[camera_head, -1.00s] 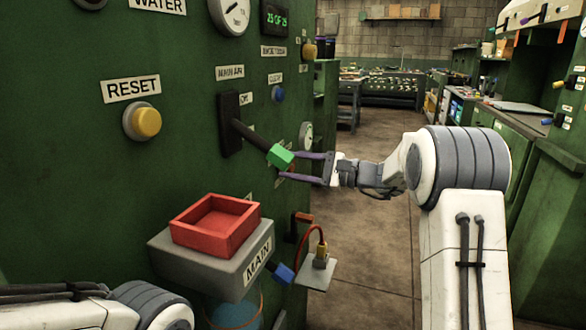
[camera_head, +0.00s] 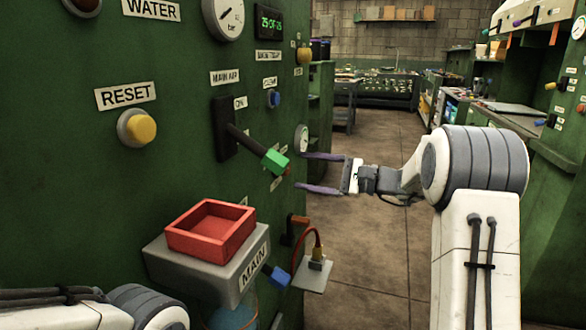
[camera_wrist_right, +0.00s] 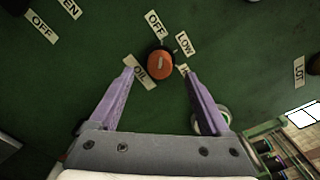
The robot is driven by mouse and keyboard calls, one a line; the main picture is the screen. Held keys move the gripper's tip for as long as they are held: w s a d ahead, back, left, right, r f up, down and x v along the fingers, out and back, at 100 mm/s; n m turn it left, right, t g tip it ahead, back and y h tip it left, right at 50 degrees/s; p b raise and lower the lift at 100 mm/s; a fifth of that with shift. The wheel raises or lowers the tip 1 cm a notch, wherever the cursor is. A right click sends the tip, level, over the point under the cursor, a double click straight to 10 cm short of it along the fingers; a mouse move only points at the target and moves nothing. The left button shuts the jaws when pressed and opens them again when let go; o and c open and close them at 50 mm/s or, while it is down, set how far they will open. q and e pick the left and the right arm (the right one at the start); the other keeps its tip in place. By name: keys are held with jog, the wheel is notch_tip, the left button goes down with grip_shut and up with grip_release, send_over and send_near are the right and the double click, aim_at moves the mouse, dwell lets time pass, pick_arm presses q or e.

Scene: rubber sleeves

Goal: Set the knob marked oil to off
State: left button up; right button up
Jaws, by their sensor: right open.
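The orange knob (camera_wrist_right: 160,61) sits on the green panel in the right wrist view, ringed by OFF, LOW and a partly hidden third label. The OIL label (camera_wrist_right: 139,71) is beside it. A pale mark shows on the knob's face; its exact setting is hard to tell. My right gripper (camera_wrist_right: 158,72) is open and empty, its purple fingers on either side of the knob in the picture. In the head view the right gripper (camera_head: 301,172) points at the panel, just right of the green-tipped lever. The left gripper is out of view; only part of its arm shows.
The MAIN AIR lever (camera_head: 248,143) with its green tip juts out close to the right fingers. A red tray (camera_head: 211,230) on a grey MAIN box and a yellow RESET button (camera_head: 141,128) are further left. The aisle floor (camera_head: 375,240) is clear.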

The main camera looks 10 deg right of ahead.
jog(key=v, duration=0.5)
jog(key=shift+s+d, duration=0.1)
jog(key=s+a+f+n+g+h, duration=0.3)
jog(key=s+a+f+g+h, duration=0.35)
jog(key=f, duration=0.75)
jog(key=s+f+n+g+h, duration=0.1)
jog(key=s+f+n+h, duration=0.35)
jog(key=s, duration=0.35)
jog(key=s+f+n+h, duration=0.4)
jog(key=s+f+n, duration=0.1)
jog(key=s+n, duration=0.15)
jog(key=s+a+r+n+p, duration=0.2)
jog(key=s+a+r+p, duration=0.2)
jog(key=r+p, duration=0.5)
jog(key=s+a+r+n+g+p, duration=0.1)
jog(key=s+a+r+n+p, duration=0.2)
jog(key=r+p, duration=0.6)
jog(key=s+a+r+n+g+y+p, duration=0.1)
jog(key=s+a+r+n+p, duration=0.2)
jog(key=r, duration=1.1)
jog(key=s+a+p, duration=0.3)
jog(key=s+p, duration=0.1)
jog(key=p, duration=0.2)
jog(key=shift+s+a+r, duration=0.25)
jog(key=shift+a+r, duration=0.1)
